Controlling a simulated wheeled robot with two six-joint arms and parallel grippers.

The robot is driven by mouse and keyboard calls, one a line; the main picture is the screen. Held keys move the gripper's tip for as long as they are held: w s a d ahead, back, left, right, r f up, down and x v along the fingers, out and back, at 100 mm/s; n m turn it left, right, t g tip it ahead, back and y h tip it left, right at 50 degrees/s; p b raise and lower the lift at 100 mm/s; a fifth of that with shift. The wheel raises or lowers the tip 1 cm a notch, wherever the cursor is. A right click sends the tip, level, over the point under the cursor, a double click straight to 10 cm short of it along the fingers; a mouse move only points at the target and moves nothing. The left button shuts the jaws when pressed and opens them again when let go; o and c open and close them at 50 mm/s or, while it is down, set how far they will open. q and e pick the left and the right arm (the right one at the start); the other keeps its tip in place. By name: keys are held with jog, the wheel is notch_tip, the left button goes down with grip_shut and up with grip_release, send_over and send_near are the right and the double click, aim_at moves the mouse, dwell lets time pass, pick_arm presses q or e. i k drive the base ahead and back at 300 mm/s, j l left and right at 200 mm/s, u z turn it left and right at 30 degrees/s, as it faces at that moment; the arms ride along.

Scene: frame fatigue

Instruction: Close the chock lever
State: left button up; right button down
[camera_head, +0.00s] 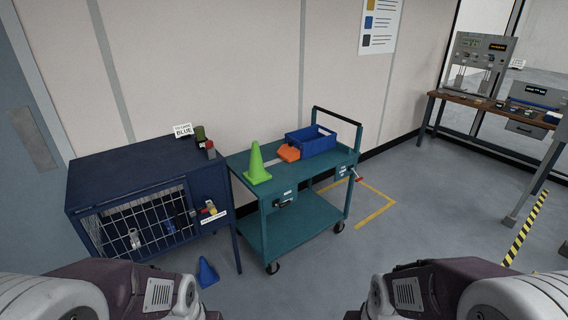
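A teal cart (265,238) stands against the wall in the middle of the head view. A small lever with a red end (358,179) sticks out from the cart's right end, beside a small white label (342,171). A dark latch-like part (284,203) sits on the cart's front edge under another white label. The labels are too small to read, so I cannot tell for sure which part is the chock lever. Only links of my two arms show at the bottom corners. Both grippers are out of view, well apart from the cart.
A dark blue cabinet (130,165) with a mesh door stands left. Floor right of the cart is clear.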

aim_at(282, 205)
jog(key=i+l+u, duration=0.1)
jog(key=i+u, duration=0.15)
jog(key=i, duration=0.3)
jog(key=i+l+u, duration=0.25)
jog(key=i, duration=0.25)
jog(key=i+l+u, duration=0.3)
jog(key=i, duration=0.2)
jog(key=i+l+u, duration=0.25)
jog(key=i, duration=0.25)
